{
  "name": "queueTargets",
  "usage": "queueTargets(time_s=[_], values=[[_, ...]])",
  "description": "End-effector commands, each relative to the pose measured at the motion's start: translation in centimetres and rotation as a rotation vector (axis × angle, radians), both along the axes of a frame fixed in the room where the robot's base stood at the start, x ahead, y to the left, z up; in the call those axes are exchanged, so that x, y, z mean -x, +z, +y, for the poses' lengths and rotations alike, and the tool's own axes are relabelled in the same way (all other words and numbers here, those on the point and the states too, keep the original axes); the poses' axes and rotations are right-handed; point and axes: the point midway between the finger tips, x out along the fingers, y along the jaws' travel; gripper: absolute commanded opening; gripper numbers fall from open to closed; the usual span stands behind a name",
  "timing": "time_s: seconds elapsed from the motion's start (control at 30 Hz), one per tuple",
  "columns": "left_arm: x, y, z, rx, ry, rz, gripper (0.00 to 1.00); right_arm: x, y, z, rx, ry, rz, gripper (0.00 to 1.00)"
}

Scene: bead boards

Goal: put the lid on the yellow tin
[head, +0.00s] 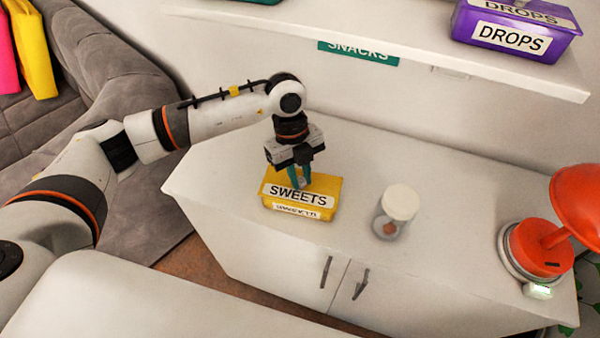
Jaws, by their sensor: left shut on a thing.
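The yellow tin (327,212) stands on the white cabinet top near its front edge, with a white label on its front. A yellow lid (335,183) marked SWEETS lies over the tin's top; I cannot tell whether it rests fully on the rim or sits slightly above it. My left gripper (300,180) points down from above, its teal fingers shut at the middle of the lid. The fingers hide the part they hold and some of the lid's far side. My right gripper is not in view.
A jar with a white lid (400,202) stands right of the tin. A red lamp (540,247) stands at the cabinet's right end. A shelf (400,30) above holds a purple DROPS tin (480,27). The cabinet top (440,165) behind the jar is clear.

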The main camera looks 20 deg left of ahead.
Motion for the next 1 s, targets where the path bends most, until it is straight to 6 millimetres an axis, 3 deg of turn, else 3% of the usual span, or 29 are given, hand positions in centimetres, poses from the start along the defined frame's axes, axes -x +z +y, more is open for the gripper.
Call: queueTargets(time_s=[0.4,0.43,0.57,0.77,0.9,1.0], values=[[0.00,0.01,-0.02,0.000,0.000,0.000,0.00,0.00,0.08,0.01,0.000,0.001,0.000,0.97],[0.00,0.01,-0.02,0.000,0.000,0.000,0.23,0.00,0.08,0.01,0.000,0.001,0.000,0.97],[0.00,0.01,-0.02,0.000,0.000,0.000,0.44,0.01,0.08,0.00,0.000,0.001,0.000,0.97],[0.00,0.01,-0.02,0.000,0.000,0.000,0.47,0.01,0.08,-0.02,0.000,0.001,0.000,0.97],[0.01,0.00,-0.01,0.000,0.000,0.000,0.65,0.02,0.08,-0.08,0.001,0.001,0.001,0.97],[0.01,0.00,-0.01,0.000,0.000,0.000,0.65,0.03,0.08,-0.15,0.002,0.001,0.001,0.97]])
